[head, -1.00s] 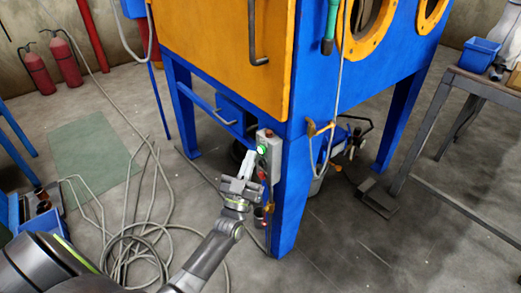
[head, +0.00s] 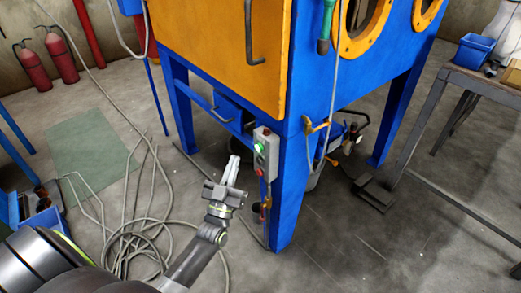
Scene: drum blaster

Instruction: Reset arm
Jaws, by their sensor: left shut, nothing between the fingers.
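My left arm comes in from the lower left of the head view. Its gripper (head: 232,170) is shut and empty, its fingers pointing up and away. It is just left of the grey control box (head: 266,153) on the blue leg of the blasting cabinet, with a visible gap in the picture. The box carries a lit green button (head: 259,148) and a red button (head: 260,171) below it. My right gripper is not in view.
The orange and blue cabinet (head: 215,45) fills the upper middle. A coiled grey hose (head: 130,245) lies on the floor beside my arm. A metal table (head: 490,85) with a blue bin (head: 474,50) stands at right. Fire extinguishers (head: 62,60) stand far left.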

